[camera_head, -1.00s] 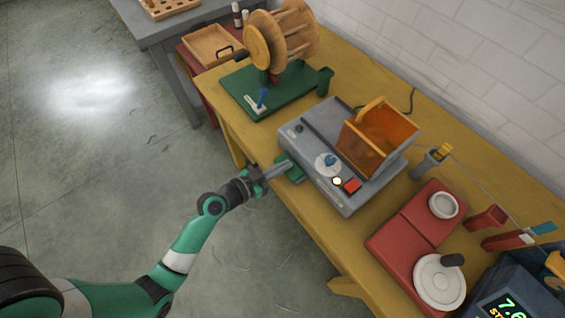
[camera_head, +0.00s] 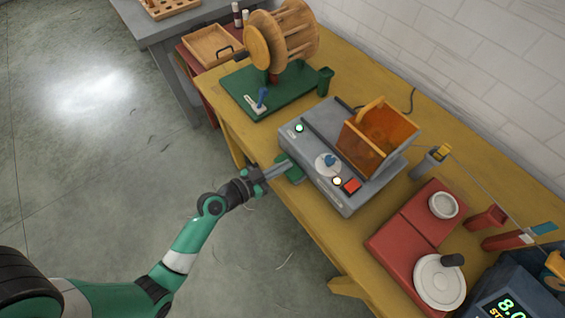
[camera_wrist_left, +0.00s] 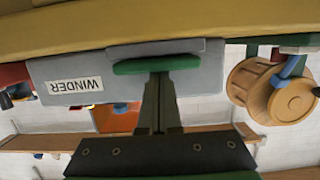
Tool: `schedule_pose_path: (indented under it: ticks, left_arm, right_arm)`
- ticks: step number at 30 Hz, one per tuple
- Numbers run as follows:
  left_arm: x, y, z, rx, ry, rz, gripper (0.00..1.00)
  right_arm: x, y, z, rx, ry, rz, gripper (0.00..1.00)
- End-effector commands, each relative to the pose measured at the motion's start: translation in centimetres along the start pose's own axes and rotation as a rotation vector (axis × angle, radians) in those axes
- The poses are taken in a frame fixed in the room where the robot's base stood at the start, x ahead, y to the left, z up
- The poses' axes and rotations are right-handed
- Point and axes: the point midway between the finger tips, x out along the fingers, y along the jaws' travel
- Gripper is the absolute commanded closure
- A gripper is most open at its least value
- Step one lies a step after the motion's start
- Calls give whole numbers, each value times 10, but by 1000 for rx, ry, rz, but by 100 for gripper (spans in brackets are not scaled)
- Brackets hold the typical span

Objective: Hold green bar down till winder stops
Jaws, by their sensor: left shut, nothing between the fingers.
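The winder is a grey box (camera_head: 318,190) on the yellow bench, labelled WINDER in the left wrist view (camera_wrist_left: 75,86). The green bar (camera_head: 293,176) sticks out from its front side; it also shows in the left wrist view (camera_wrist_left: 155,65). My left gripper (camera_head: 282,163) is shut and empty, its fingertips at the bar. In the left wrist view the closed fingertips (camera_wrist_left: 158,76) meet the middle of the bar and seem to touch it. My right gripper is not in view.
An orange see-through guard (camera_head: 378,135) stands on the winder. A wooden reel (camera_head: 290,40) on a green base is behind it to the left. Red blocks with a white dial (camera_head: 440,280) and a display reading about 8.0 (camera_head: 508,307) are at right. Open floor lies left.

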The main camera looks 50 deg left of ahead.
Motion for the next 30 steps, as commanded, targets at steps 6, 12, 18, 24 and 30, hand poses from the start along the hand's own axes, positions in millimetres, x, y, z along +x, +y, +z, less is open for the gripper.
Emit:
schedule_pose_path:
  ticks: [6, 12, 18, 24, 30]
  left_arm:
    - [-1, 2, 14, -2, -32, 5, 100]
    - [-3, 3, -4, -1, -26, 7, 100]
    - [-15, 5, -40, 1, -11, 11, 100]
    - [-65, 3, -38, -1, -7, 7, 100]
    - [-97, 2, -40, 0, -3, 7, 100]
  right_arm:
    - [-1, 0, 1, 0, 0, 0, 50]
    - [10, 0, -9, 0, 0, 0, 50]
    - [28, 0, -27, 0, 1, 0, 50]
    - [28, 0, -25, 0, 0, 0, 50]
    - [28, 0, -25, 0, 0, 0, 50]
